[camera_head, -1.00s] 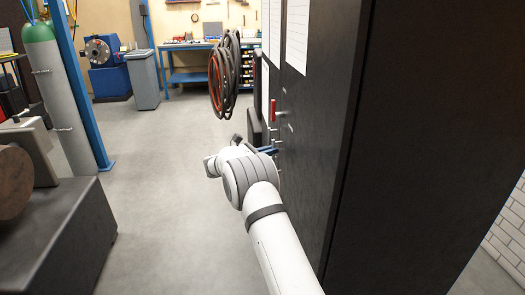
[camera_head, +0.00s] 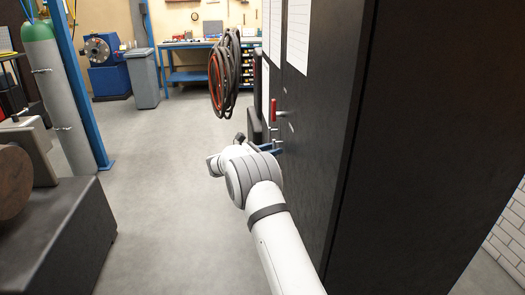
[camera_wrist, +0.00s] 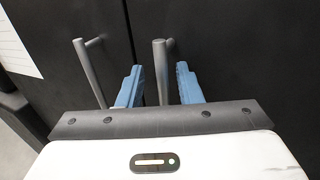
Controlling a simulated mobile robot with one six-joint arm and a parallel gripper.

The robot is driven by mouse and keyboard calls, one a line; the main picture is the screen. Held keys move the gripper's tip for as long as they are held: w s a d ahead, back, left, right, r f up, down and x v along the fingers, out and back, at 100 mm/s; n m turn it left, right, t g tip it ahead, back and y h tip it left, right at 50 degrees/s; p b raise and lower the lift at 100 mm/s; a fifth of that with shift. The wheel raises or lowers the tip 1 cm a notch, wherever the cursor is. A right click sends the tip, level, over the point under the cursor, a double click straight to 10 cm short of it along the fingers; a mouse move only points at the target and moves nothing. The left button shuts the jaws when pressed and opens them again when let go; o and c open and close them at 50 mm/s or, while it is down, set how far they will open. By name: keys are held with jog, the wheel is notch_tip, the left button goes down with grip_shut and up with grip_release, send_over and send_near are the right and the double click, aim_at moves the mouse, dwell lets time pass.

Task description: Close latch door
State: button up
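A tall dark cabinet (camera_head: 330,130) stands on the right in the head view, with its door faces towards my arm. In the wrist view two grey metal bar handles stand out from the dark door faces, a left handle (camera_wrist: 92,74) and a right handle (camera_wrist: 160,72), with a seam between them. My gripper (camera_wrist: 158,84) has two blue fingers, spread apart. The right handle appears between the fingertips, with gaps on both sides. In the head view the gripper (camera_head: 271,150) is partly hidden behind my wrist. A red lever (camera_head: 274,110) sits on the cabinet front above it.
Coiled hoses (camera_head: 225,75) hang beyond the gripper, near the cabinet. A dark machine block (camera_head: 60,235) and a gas cylinder (camera_head: 55,100) stand on the left. A grey bin (camera_head: 145,80) and blue workbench (camera_head: 190,75) are at the back. The middle floor is clear.

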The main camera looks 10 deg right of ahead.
jog(key=v, duration=0.7)
jog(key=shift+a, duration=0.35)
jog(key=shift+s, duration=0.1)
